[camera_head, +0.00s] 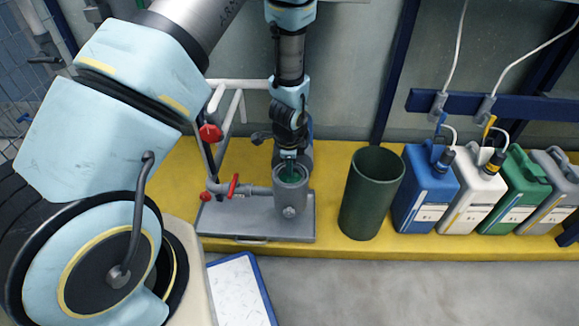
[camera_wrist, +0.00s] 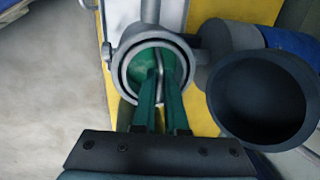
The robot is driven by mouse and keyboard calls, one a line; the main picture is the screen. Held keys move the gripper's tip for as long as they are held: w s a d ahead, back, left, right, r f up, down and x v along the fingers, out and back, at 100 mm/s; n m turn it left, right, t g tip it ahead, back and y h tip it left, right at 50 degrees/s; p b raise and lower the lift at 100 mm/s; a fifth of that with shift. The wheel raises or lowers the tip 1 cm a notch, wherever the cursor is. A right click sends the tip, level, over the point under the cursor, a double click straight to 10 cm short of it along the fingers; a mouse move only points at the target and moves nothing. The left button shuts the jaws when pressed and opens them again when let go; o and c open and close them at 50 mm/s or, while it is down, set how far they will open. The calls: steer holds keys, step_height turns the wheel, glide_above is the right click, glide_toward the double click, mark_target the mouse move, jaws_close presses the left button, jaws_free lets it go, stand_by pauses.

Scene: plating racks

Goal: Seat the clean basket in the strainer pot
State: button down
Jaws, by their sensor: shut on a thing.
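The strainer pot (camera_head: 290,193) is a grey upright cylinder on a grey skid at the middle of the head view. In the wrist view its round rim (camera_wrist: 120,75) surrounds the green basket (camera_wrist: 143,62), which is down inside the mouth. A thin metal handle (camera_wrist: 160,72) rises in the basket. My gripper (camera_head: 289,160) points down over the pot, its green fingers shut on the basket at the handle. The fingers reach into the mouth in the wrist view (camera_wrist: 161,85). The basket's lower part and its seat are hidden inside the pot.
Red valve handles (camera_head: 233,186) and pipework stand left of the pot. A dark green bin (camera_head: 362,205) stands to the right, then blue, white, green and grey jerrycans (camera_head: 425,195). A dark round vessel (camera_wrist: 263,98) is close beside the pot. A white board (camera_head: 240,292) lies in front.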

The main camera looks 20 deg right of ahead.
steer(key=c, duration=0.9)
jaws_free()
steer(key=r+p, duration=0.1)
steer(key=r, duration=0.2)
steer(key=s+r+p, duration=0.1)
steer(key=r, duration=0.3)
steer(key=s+a+r+p, duration=0.1)
steer(key=r, duration=0.2)
steer(key=shift+r, duration=0.3)
steer(key=w+a+r+n, duration=0.1)
steer(key=a+r+n, duration=0.65)
steer(key=a, duration=0.35)
steer(key=w+a+r+n, duration=0.2)
steer(key=a+r+n, duration=0.55)
steer(key=a, duration=0.25)
steer(key=s+a+r+n, duration=0.4)
steer(key=s+a+n, duration=0.1)
steer(key=a+n, duration=0.25)
steer(key=shift+m+y, duration=0.35)
steer(key=shift+y, duration=0.05)
steer(key=r+p, duration=3.1)
steer(key=shift+a+r+p, duration=0.2)
steer(key=shift+a+p, duration=0.05)
steer(key=shift+p, duration=0.1)
